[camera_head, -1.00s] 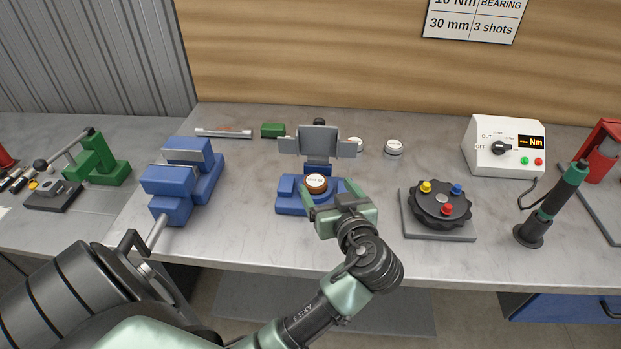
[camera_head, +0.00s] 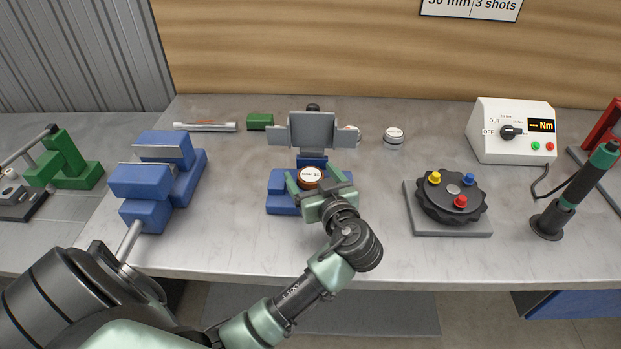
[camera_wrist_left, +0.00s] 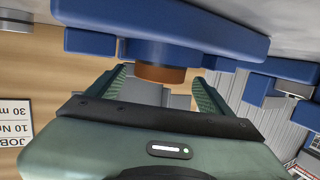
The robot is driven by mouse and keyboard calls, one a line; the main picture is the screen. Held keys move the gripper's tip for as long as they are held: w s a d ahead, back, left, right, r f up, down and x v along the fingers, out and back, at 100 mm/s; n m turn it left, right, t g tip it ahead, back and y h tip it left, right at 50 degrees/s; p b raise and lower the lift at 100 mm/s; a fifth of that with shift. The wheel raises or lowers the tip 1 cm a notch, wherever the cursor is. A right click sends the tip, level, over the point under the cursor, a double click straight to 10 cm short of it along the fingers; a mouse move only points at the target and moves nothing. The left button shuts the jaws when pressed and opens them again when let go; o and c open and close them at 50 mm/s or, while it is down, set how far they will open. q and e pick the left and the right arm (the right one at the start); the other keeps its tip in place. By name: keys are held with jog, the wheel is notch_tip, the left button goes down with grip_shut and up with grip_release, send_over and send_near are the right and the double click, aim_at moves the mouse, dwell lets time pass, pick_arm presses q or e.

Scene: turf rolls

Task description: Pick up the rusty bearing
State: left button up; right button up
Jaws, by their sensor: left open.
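The rusty bearing (camera_head: 311,178) is a brown ring with a white labelled top, sitting on a blue fixture (camera_head: 282,205) with a grey upright plate behind it. My left gripper (camera_head: 316,184) is open, with its two fingers reaching to either side of the bearing. In the left wrist view the bearing (camera_wrist_left: 160,74) shows as a brown band against the blue fixture, between the open fingers (camera_wrist_left: 158,88). I cannot tell whether the fingers touch it. My right gripper is not in view.
A blue vise (camera_head: 155,180) stands to the left. A black knobbed dial (camera_head: 452,207) on a grey plate, a torque meter (camera_head: 513,132) and a dark green-banded driver (camera_head: 575,190) stand to the right. White round parts (camera_head: 393,138) lie behind. The front bench strip is mostly clear.

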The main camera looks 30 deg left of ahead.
aim_at(306, 168)
pick_arm(q)
jog(key=x, duration=0.3)
jog(key=p+x, duration=0.1)
jog(key=shift+w+f, duration=0.2)
jog(key=shift+f, duration=0.1)
jog(key=c, duration=1.8)
grip_shut()
jog(key=shift+a+r, duration=0.1)
jog(key=shift+r, duration=0.05)
